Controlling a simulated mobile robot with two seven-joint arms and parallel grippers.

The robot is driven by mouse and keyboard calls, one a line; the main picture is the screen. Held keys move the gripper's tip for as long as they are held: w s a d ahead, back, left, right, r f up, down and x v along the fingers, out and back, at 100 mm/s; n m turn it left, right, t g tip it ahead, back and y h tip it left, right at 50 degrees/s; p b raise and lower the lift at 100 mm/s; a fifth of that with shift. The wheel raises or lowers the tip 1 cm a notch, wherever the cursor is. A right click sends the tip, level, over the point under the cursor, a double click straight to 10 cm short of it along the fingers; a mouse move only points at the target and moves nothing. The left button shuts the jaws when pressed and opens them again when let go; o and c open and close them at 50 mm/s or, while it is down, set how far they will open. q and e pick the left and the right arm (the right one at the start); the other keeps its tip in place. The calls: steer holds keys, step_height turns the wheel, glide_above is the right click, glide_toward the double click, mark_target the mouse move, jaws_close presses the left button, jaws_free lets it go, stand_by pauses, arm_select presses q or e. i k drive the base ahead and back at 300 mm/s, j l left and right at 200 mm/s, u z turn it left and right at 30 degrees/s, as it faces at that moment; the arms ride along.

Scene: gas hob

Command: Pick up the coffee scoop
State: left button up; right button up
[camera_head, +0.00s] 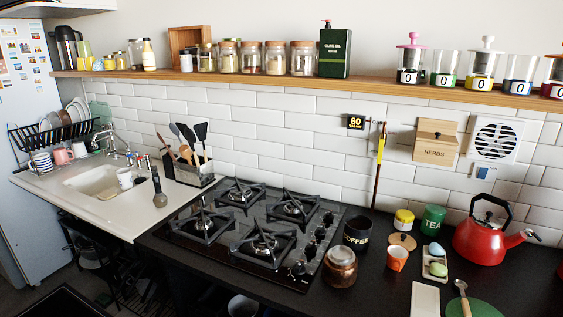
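I cannot tell for sure which thing is the coffee scoop. A small light wooden spoon-like utensil (463,297) lies on a round green mat (485,310) at the bottom right of the head view. A black-handled utensil with a round grey end (159,198) is at the right side of the white sink counter. A black canister marked COFFEE (357,235) stands on the dark counter right of the hob, its inside not clearly seen. Neither of my grippers is in view.
The gas hob (262,242) lies left of the canister. A brown glass jar (340,268), an orange cup (397,258), a green TEA tin (433,218) and a red kettle (480,243) crowd the right counter. A utensil holder (192,169) stands behind the sink counter's edge.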

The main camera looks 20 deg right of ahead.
mark_target(460, 285)
steer(key=z, duration=1.75)
